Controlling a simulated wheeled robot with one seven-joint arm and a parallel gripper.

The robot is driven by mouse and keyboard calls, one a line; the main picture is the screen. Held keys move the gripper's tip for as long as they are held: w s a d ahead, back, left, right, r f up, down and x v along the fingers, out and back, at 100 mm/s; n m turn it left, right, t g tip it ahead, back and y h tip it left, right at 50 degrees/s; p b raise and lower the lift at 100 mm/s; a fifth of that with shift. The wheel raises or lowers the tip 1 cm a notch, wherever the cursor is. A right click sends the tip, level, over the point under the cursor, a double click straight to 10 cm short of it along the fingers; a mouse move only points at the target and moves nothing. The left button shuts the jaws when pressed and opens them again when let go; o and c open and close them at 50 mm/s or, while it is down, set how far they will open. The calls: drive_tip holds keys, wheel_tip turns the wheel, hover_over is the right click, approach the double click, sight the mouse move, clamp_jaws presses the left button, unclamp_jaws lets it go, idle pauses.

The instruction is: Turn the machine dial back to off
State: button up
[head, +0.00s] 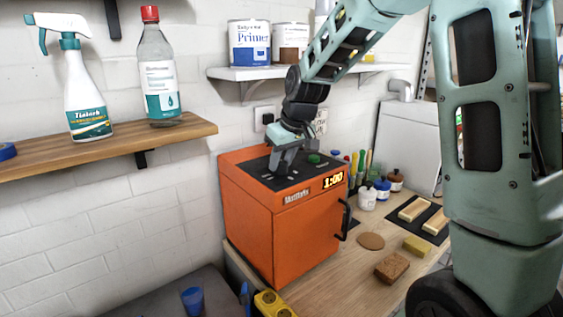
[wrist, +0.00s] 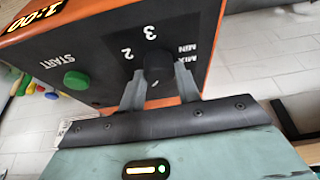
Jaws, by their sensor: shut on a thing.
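The orange machine (head: 300,240) stands on the wooden bench with a black control panel on top and a lit display (head: 333,181) reading 1:00. In the wrist view the black dial (wrist: 158,62) sits on the panel (wrist: 108,55), with the markings 2, 3, MIN and MIX around it. My gripper (wrist: 160,74) has one finger on each side of the dial and is shut on it. It reaches down to the panel in the head view (head: 284,163), where it hides the dial.
A green START button (wrist: 76,80) is beside the dial, also visible in the head view (head: 314,158). A wooden shelf (head: 110,150) with a spray bottle (head: 80,85) is at left. A white shelf (head: 265,73) with paint cans is behind.

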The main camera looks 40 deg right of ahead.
drive_tip(key=n+y+b, duration=0.1)
drive_tip(key=n, duration=0.1)
drive_tip(key=n+b, duration=0.2)
drive_tip(key=shift+d+f+n+y, duration=0.15)
drive_tip(key=shift+n+y, duration=0.15)
drive_tip(key=shift+y, duration=0.1)
drive_tip(key=n+b, duration=0.1)
drive_tip(key=n, duration=0.1)
drive_tip(key=n+g+y, duration=0.1)
drive_tip(key=n, duration=0.1)
drive_tip(key=shift+w+g+b, duration=0.1)
drive_tip(key=shift+g+b, duration=0.2)
drive_tip(key=shift+b, duration=0.05)
drive_tip(key=o, duration=1)
drive_tip(key=shift+d, duration=0.1)
drive_tip(key=shift+r, duration=0.25)
drive_tip(key=b+v, duration=0.1)
drive_tip(key=v, duration=0.7)
drive_tip(key=b+v, duration=0.1)
drive_tip(key=v, duration=0.8)
drive_tip(key=shift+d, duration=0.3)
